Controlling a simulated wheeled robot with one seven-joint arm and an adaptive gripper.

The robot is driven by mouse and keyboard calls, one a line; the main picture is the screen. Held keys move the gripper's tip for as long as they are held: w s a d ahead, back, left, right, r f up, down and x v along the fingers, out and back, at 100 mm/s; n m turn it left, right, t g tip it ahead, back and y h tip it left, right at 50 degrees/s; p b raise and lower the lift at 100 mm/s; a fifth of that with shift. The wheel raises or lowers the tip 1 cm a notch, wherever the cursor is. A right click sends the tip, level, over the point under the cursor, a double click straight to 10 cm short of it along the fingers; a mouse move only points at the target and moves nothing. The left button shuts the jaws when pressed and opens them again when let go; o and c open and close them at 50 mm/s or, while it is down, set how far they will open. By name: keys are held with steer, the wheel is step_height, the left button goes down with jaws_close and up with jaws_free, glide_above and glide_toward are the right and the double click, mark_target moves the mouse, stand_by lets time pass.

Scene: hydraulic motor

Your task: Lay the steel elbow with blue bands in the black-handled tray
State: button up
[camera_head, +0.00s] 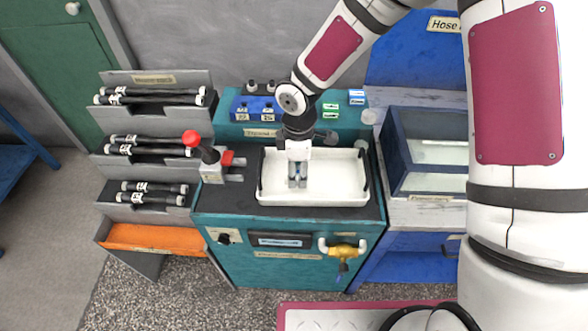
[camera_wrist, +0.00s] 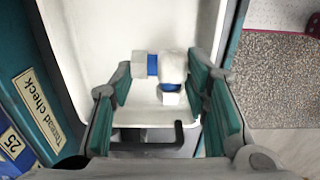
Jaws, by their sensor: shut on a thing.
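The steel elbow with blue bands (camera_wrist: 172,66) is a pale grey bent fitting between the teal-padded fingers of my gripper (camera_wrist: 160,82) in the wrist view. My gripper is shut on it. In the head view my gripper (camera_head: 297,182) points down over the middle of the black-handled tray (camera_head: 335,198), and the elbow is mostly hidden by the fingers. The tray is white and shallow, with a black handle at each side; its floor and one handle also show in the wrist view (camera_wrist: 85,45). I cannot tell whether the elbow touches the tray floor.
The tray stands on a dark-topped teal cabinet (camera_head: 285,221). A red-knobbed lever device (camera_head: 205,155) is left of it. A rack with black hoses (camera_head: 150,150) stands further left. A glass-sided blue box (camera_head: 430,150) is at right. Blue and teal blocks (camera_head: 255,108) stand behind.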

steer(key=shift+w+a+f, duration=0.1)
steer(key=shift+w+a, duration=0.1)
steer(key=shift+w, duration=0.4)
steer(key=shift+w+a+f, duration=0.1)
steer(key=shift+w+a, duration=0.1)
steer(key=shift+w, duration=0.35)
steer(key=shift+w+a+f, duration=0.1)
steer(key=shift+w+f, duration=0.05)
steer(key=shift+w, duration=0.1)
steer(key=shift+f, duration=1.55)
steer(key=shift+f, duration=0.1)
steer(key=o, duration=1.3)
steer(key=shift+f, duration=0.1)
step_height(320, 180, up, 12)
steer(key=shift+r, duration=0.2)
steer(key=shift+r, duration=0.1)
